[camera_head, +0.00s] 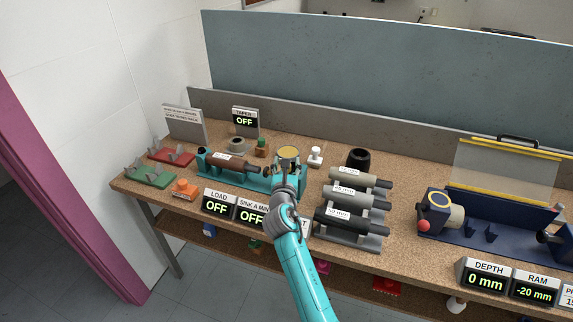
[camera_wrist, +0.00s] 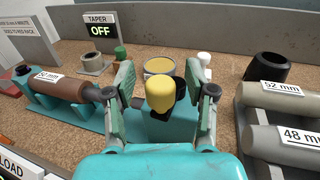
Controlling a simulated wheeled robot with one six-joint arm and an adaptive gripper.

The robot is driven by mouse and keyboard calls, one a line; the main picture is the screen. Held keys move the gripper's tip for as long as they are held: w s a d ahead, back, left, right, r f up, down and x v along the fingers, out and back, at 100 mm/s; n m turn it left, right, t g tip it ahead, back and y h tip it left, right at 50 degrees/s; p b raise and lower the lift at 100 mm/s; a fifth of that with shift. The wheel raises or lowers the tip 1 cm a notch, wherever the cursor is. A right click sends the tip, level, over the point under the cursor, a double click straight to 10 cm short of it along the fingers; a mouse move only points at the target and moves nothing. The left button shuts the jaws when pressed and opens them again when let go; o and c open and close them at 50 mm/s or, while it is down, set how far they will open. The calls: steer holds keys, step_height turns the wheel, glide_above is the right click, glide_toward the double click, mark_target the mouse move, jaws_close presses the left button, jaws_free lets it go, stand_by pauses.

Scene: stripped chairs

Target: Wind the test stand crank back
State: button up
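The teal test stand (camera_head: 262,181) sits on the bench and holds a brown roller (camera_head: 229,161) labelled 50 mm, which also shows in the wrist view (camera_wrist: 62,86). A round yellow-rimmed disc (camera_head: 289,153) stands at its right end. In the wrist view, a yellow-capped knob (camera_wrist: 160,93), apparently the crank handle, stands in front of that disc (camera_wrist: 158,66). My gripper (camera_wrist: 161,80) is open, its fingers on either side of the knob with gaps showing. In the head view my gripper (camera_head: 287,180) covers the stand's right end and hides the knob.
Grey rollers on a rack (camera_head: 377,241) stand close on the right, beside a black cup (camera_head: 358,158). LOAD (camera_head: 217,204) and TAPER (camera_head: 244,119) displays read OFF. Red (camera_head: 172,156) and green (camera_head: 150,176) racks are at the left. A blue press (camera_head: 485,235) is far right.

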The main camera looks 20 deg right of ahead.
steer(key=v, duration=1.2)
steer(key=shift+f, duration=0.1)
steer(key=s+f+m+g+y, duration=0.15)
steer(key=s+f+m, duration=0.3)
steer(key=s, duration=0.45)
steer(key=s+d+f+m+y, duration=0.1)
steer(key=s+f+m+y, duration=0.1)
steer(key=s+f+m, duration=0.5)
steer(key=s+f+m+y, duration=0.15)
steer(key=s+f, duration=0.35)
steer(key=s, duration=0.6)
steer(key=s+r+m, duration=0.4)
steer(key=s+m, duration=0.5)
steer(key=s, duration=0.4)
steer(key=s+d+r+m, duration=0.1)
steer(key=s+r+m, duration=0.4)
steer(key=s+m, duration=0.5)
steer(key=s, duration=0.3)
steer(key=shift+d+g+y, duration=0.25)
steer(key=shift+g+y, duration=0.1)
steer(key=shift+y, duration=0.05)
